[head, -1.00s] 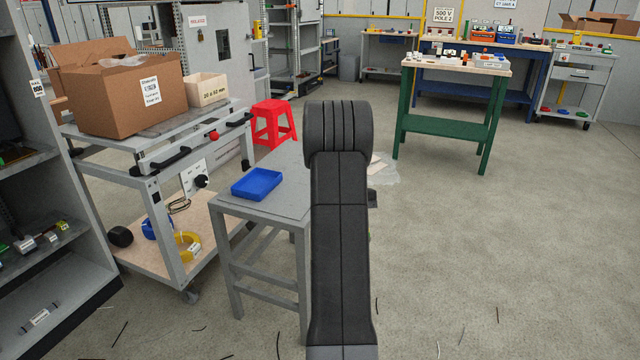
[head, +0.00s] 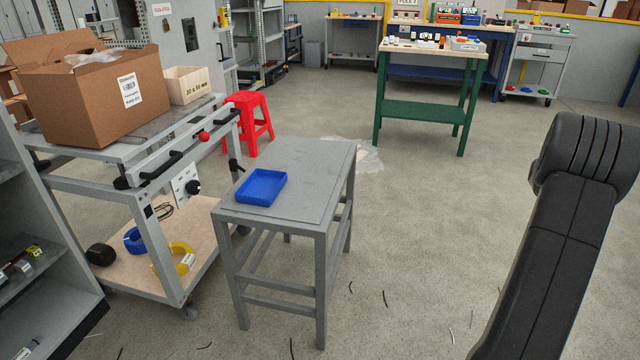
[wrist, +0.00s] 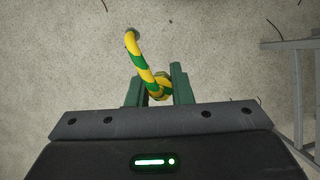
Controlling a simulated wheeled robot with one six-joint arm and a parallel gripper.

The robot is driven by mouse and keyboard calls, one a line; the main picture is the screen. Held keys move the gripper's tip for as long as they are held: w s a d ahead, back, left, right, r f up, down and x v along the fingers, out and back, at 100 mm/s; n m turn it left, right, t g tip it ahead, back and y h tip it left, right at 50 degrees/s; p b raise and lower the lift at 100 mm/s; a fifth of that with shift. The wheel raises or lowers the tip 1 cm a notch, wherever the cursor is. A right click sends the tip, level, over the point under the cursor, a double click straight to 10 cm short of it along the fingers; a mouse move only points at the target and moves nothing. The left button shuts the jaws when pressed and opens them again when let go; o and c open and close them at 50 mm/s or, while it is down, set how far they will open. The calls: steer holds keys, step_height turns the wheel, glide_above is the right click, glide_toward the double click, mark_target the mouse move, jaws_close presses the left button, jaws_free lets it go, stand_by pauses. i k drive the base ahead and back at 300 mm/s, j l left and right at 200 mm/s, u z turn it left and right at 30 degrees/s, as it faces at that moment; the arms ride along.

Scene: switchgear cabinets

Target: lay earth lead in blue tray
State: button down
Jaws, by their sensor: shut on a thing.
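The earth lead (wrist: 145,62) is a short green-and-yellow striped cable with a metal lug at its far end. In the wrist view my gripper (wrist: 159,92) is shut on it, with the lead between the two green fingers and its free end reaching up the picture over bare floor. The blue tray (head: 261,187) is shallow and looks empty. It sits on a small grey table (head: 300,168) left of centre in the head view. My arm stands at the right of the head view, well apart from the table; the gripper and lead do not show there.
A grey trolley (head: 165,265) with a cardboard box (head: 100,100) stands left of the table. A red stool (head: 250,122) is behind. A green bench (head: 425,110) stands farther back. Floor between table and arm is open, with scattered wire scraps. A grey frame (wrist: 297,90) edges the wrist view's right.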

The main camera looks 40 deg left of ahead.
mark_target(271, 192)
steer(key=k+j, duration=0.1)
steer(key=j, duration=0.3)
steer(key=k+j, duration=0.1)
steer(key=j, duration=0.25)
steer(key=k+j, duration=0.1)
steer(key=j, duration=0.3)
steer(key=k+j, duration=0.15)
steer(key=j, duration=0.25)
steer(key=k+j, duration=0.1)
steer(key=j, duration=0.3)
steer(key=i+z, duration=0.05)
